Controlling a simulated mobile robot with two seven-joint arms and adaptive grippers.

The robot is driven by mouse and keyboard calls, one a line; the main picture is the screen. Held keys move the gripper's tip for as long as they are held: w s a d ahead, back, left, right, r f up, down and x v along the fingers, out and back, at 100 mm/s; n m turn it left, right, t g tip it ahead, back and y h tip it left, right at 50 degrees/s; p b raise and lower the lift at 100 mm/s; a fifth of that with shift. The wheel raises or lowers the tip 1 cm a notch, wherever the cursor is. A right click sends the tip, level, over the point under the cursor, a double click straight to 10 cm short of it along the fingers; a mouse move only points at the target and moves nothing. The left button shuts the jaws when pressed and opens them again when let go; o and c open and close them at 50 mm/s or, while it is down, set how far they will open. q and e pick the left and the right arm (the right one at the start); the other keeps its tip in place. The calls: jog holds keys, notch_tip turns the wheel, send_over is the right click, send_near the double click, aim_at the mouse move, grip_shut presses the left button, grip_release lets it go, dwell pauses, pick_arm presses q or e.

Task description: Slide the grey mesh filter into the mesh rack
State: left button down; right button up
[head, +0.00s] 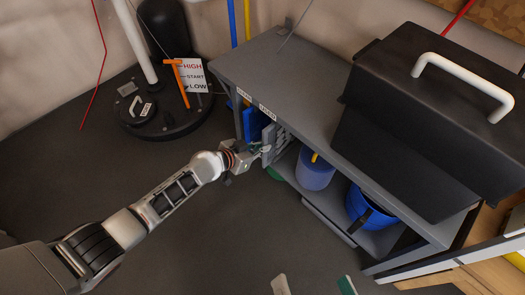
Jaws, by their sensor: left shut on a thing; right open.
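My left gripper (264,151) reaches in from the left to the front of the grey bench's left end. It is shut on a grey slab-like piece that looks like the grey mesh filter (270,135), standing roughly upright. The mesh rack seems to be the labelled compartment under the bench's left end, with a label (267,111) on the edge above. A blue panel (250,123) stands just left of the grey piece. How far the grey piece sits inside the rack cannot be told. The fingertips are small and partly hidden.
The grey bench (265,70) carries a large black box with a white handle (465,75). A blue-purple container (314,170) and a blue bucket (368,208) stand on its lower shelf. A black round base (165,120) stands back left. Floor around my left arm is clear.

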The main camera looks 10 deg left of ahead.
pick_arm(q)
jog(key=shift+w+d, duration=0.3)
jog(key=shift+w, duration=0.1)
jog(key=c, duration=2.1)
grip_release()
jog(key=v, duration=1.2)
